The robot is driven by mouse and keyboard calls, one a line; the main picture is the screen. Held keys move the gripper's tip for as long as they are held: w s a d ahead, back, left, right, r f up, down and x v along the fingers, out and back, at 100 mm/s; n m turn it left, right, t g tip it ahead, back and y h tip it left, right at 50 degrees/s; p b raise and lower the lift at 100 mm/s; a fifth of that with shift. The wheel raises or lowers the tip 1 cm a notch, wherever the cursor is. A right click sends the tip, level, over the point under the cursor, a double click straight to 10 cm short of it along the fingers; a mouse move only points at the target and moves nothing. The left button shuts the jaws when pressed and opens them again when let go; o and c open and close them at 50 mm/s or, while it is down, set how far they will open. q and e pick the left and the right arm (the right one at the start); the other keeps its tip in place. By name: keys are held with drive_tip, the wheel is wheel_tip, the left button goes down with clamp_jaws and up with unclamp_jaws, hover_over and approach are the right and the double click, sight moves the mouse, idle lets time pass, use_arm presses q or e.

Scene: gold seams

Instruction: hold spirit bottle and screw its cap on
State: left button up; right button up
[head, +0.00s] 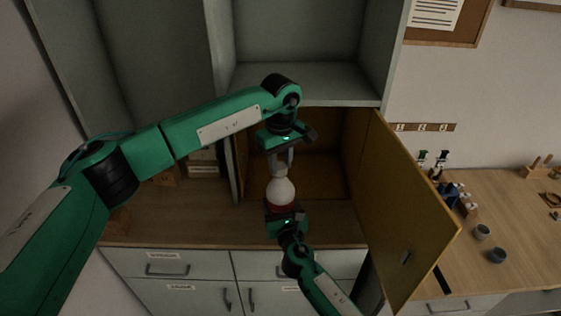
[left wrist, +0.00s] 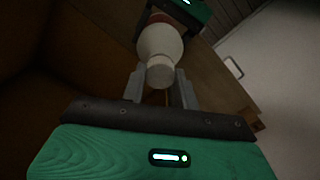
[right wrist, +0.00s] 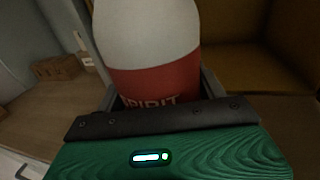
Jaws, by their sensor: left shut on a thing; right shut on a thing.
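The spirit bottle (head: 282,192) stands about upright in front of the open cabinet, white on top with a red band. In the right wrist view the bottle (right wrist: 150,35) fills the middle, with "SPIRIT" on its red label. My right gripper (head: 284,207) is shut around its lower body. My left gripper (head: 281,160) points down from above, shut on the pale cap (left wrist: 160,74) at the bottle's top. In the left wrist view the cap sits in line with the bottle's neck. I cannot tell how tightly it sits; the thread is hidden.
The cabinet's yellow-brown door (head: 405,215) stands open to the right of the bottle. A wooden counter (head: 185,225) lies below and behind my grippers.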

use_arm(q)
drive_tip(key=m, duration=1.4)
drive_tip(key=shift+m, duration=0.4)
drive_tip(key=o, duration=0.9)
drive_tip(key=shift+r, duration=0.1)
wheel_tip(320, 180, up, 4)
drive_tip(key=shift+r, duration=0.15)
